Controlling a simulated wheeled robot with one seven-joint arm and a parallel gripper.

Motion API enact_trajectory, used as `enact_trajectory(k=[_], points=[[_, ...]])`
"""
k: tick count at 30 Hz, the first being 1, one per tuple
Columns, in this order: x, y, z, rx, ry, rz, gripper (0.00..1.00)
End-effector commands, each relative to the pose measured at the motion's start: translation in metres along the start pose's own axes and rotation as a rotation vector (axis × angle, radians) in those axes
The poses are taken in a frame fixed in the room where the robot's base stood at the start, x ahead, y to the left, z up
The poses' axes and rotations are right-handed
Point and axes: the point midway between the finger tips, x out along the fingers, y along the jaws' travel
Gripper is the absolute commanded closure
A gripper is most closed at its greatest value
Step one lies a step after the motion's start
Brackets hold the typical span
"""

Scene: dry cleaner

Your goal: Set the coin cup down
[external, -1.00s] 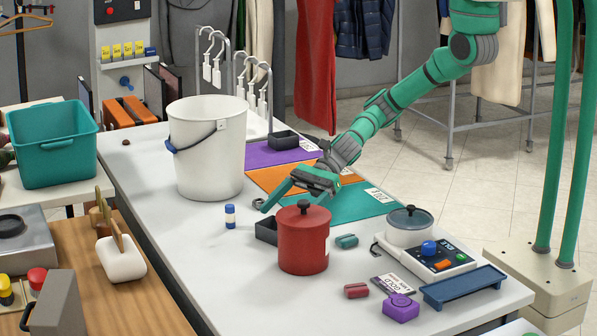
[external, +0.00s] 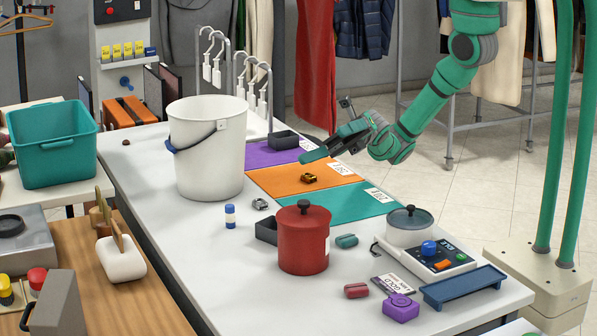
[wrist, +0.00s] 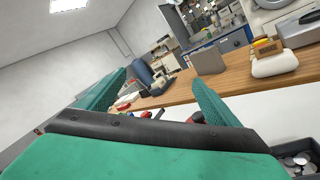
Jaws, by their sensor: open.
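My gripper (external: 318,150) is open and empty, raised over the far part of the white table near the purple and orange mats. Its two green fingers show spread apart in the wrist view (wrist: 160,95). A small dark open cup (external: 284,140) sits upright on the purple mat (external: 262,155), just beyond and left of my fingers, apart from them. A dark cup holding coins shows at the lower right of the wrist view (wrist: 281,147), partly cut off. A second dark box (external: 265,230) stands behind the red pot; its inside is hard to see.
A small gold-and-black item (external: 308,179) lies on the orange mat (external: 345,168); a silver one (external: 260,203) lies on the table. The white bucket (external: 205,150) stands left, the red pot (external: 303,245) in front.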

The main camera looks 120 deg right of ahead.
Motion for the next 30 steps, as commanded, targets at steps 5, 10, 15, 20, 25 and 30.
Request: enact_trajectory(k=[5,10,15,20,25,30], points=[[0.011,0.060,0.029,0.331,-0.133,0.134,0.14],[0.005,0.087,0.052,0.638,-0.237,0.231,0.14],[-0.011,0.091,0.062,0.938,-0.328,0.301,0.14],[-0.033,0.078,0.058,1.205,-0.408,0.341,0.14],[-0.064,0.055,0.036,1.469,-0.489,0.353,0.14],[-0.102,0.026,-0.001,1.704,-0.570,0.332,0.14]])
